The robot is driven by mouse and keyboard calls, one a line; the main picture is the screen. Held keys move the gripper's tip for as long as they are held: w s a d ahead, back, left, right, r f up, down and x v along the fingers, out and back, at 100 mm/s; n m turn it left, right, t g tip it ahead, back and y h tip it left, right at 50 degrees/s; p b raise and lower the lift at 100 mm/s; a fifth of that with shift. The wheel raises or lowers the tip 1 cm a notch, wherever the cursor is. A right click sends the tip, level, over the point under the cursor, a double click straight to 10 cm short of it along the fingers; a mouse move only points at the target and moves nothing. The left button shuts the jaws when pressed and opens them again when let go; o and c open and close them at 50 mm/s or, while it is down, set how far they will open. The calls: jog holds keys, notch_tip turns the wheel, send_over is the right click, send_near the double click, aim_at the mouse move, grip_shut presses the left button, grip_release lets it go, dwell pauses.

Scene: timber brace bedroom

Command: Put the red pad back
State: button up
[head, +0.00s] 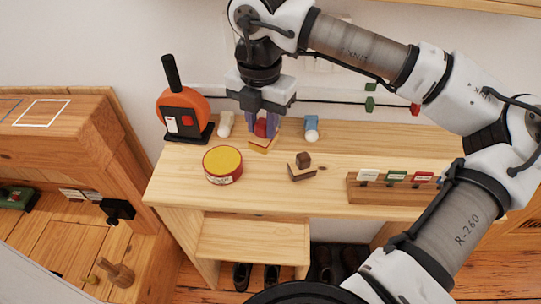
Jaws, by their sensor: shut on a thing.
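My gripper (264,125) is low over the back of the wooden desk, left of its middle. Its fingers are shut on a small red thing (262,128), probably the red pad, though the fingers hide part of it. A tan and yellow piece (262,145) shows directly below it; I cannot tell whether the two are joined or touching. A wooden rack (360,194) at the desk's right front holds a white piece (368,175), a green piece (396,176) and a red piece (423,178).
An orange device with a black handle (196,104) stands at the back left. A round yellow-topped tin (222,162) and a small wooden block with a dark knob (302,168) sit in front. A blue-and-white bottle (311,128) and a cream bottle (225,124) flank my gripper.

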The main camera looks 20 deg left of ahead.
notch_tip(320, 180, down, 10)
jog(key=shift+r+p, duration=0.15)
jog(key=shift+p, duration=0.85)
jog(key=o, duration=0.9)
notch_tip(320, 180, up, 12)
jog(key=shift+b, duration=0.9)
